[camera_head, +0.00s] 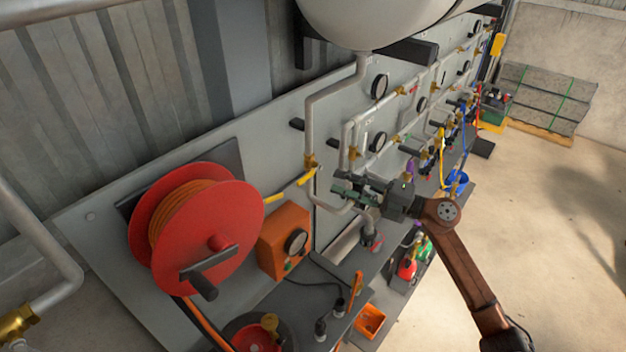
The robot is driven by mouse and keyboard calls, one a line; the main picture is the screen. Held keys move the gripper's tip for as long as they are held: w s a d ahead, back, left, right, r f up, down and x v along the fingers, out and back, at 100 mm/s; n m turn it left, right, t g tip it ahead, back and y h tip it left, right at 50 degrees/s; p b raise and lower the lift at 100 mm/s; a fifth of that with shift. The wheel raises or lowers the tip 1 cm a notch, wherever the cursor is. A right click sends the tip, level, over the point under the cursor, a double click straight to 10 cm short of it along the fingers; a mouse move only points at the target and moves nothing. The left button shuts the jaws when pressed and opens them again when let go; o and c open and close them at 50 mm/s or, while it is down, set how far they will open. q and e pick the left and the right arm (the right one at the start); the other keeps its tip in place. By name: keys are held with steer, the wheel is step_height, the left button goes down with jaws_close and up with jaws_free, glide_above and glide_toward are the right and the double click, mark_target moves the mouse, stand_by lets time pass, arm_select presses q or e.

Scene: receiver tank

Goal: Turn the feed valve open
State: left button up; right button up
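A brass valve (310,160) sits on the grey pipe that comes down from the white tank (375,18). A yellow lever (304,178) shows just below the valve, slanting down to the left. A second yellow piece (274,198) lies in line with it, further left; I cannot tell whether the two are one handle. No label shows which valve is the feed valve. My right gripper (340,187) comes in from the right, its fingers pointing left, just right of the yellow lever and seemingly apart from it. Its finger gap is too small to read. My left gripper is out of view.
A red hose reel (195,228) and an orange box (284,240) stand left of the valve. Pipes and round gauges (379,87) line the grey panel behind my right gripper. A dark shelf with cables and an orange tray (369,321) lies below. The floor at right is open.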

mark_target(306, 179)
steer(key=shift+n+g+h, duration=0.3)
steer(key=shift+n+g, duration=0.3)
steer(key=shift+g, duration=0.2)
steer(key=p+x, duration=0.1)
steer(key=x, duration=0.5)
steer(key=shift+s+a+f, duration=0.1)
steer(key=shift+s+a, duration=0.05)
steer(key=shift+a, duration=0.05)
steer(key=shift+p+x, duration=0.3)
steer(key=shift+x, duration=0.6)
steer(key=shift+f, duration=0.1)
jaws_close()
